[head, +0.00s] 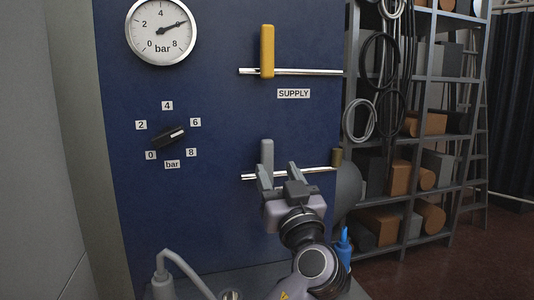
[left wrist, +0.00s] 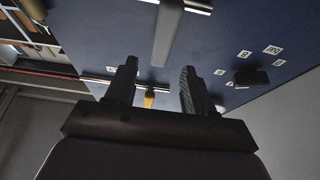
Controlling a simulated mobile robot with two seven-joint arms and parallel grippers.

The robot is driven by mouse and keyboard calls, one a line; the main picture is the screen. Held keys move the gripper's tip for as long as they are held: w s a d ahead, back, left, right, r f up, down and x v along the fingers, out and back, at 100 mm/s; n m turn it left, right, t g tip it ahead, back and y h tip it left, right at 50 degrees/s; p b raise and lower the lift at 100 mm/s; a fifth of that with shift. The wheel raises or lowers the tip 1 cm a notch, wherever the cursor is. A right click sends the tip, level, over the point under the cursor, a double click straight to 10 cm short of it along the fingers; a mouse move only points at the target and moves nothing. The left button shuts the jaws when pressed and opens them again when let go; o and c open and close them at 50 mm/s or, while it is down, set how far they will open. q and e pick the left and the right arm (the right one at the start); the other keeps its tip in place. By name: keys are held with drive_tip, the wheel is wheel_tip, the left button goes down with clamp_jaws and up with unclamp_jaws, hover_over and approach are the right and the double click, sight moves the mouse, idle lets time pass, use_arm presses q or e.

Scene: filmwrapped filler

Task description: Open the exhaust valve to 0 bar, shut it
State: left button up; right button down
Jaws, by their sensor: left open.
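The round gauge (head: 161,30) has its needle near the 6 position. The black regulator knob (head: 168,136) has its white mark toward the 6 label. The yellow supply handle (head: 267,48) stands upright, across its pipe. The grey lower handle (head: 267,153), with no label visible, also stands upright across its pipe (head: 310,171). My left gripper (head: 279,171) is open, just in front of and below the grey handle. In the left wrist view, the grey handle (left wrist: 168,32) is beyond the open fingers (left wrist: 158,80), apart from them. My right gripper is not in view.
The blue panel (head: 210,215) fills the middle. A grey shelf (head: 421,90) with boxes, rolls and hung cables stands at right. A blue bottle (head: 343,248) is beside my arm, and a pale curved pipe (head: 190,262) rises at lower left.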

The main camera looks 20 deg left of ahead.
sight(269, 156)
use_arm(q)
drive_tip(key=p+x, duration=0.2)
drive_tip(key=x, duration=0.3)
drive_tip(key=shift+r, duration=0.1)
drive_tip(key=shift+w+a+r, duration=0.1)
drive_tip(key=shift+w+a, duration=0.2)
drive_tip(key=shift+w, duration=0.1)
drive_tip(key=shift+c, duration=0.3)
clamp_jaws()
